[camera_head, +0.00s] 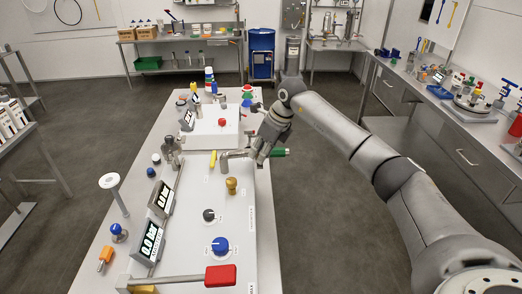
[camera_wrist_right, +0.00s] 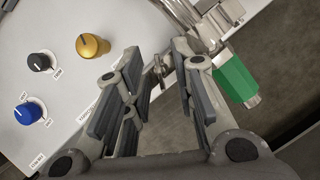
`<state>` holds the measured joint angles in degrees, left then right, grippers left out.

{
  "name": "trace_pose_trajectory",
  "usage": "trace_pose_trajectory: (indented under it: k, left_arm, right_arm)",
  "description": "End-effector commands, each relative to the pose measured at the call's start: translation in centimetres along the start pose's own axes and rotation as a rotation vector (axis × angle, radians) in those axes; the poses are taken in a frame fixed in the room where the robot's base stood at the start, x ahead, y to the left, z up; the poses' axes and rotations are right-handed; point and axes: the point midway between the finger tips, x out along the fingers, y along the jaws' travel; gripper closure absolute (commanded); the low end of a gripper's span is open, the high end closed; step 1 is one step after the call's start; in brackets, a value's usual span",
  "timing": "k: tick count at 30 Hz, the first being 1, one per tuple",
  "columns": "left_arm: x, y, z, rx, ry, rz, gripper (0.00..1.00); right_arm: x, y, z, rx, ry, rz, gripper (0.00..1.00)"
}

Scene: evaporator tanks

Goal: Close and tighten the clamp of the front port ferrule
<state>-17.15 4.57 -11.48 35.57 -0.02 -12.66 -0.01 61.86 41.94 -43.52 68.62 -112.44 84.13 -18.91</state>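The front port is a metal pipe (camera_head: 228,157) at the edge of the white evaporator unit, near the middle of the head view. Metal fittings (camera_wrist_right: 184,14) with a green handle (camera_wrist_right: 236,78) show at the top right of the wrist view; the green handle (camera_head: 279,152) also shows in the head view. A small metal piece (camera_wrist_right: 158,66) lies between my fingertips, perhaps part of the clamp; I cannot tell whether the clamp is closed. My right gripper (camera_wrist_right: 155,72) is open, its fingers apart on either side of this piece. It reaches down over the port (camera_head: 260,148). My left gripper is out of view.
Open floor (camera_head: 325,220) lies right of the table.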

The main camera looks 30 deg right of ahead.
Motion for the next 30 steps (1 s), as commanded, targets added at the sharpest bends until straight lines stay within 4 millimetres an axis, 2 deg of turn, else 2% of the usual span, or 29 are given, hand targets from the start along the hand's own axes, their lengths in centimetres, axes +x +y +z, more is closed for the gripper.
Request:
trace_pose_trajectory:
  k: [1,6,17,30]
  left_arm:
    - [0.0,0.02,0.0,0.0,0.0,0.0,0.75]
    - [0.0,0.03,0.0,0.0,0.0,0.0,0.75]
    - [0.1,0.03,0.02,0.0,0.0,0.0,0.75]
    - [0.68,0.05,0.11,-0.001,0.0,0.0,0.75]
  right_arm:
    - [0.0,0.01,0.0,0.0,0.0,0.0,0.81]
    - [-0.03,0.0,0.0,0.0,0.0,0.0,1.0]
    - [-0.07,0.02,0.01,0.036,0.0,-0.017,1.0]
    - [-0.05,0.12,0.06,0.259,-0.002,-0.11,1.0]
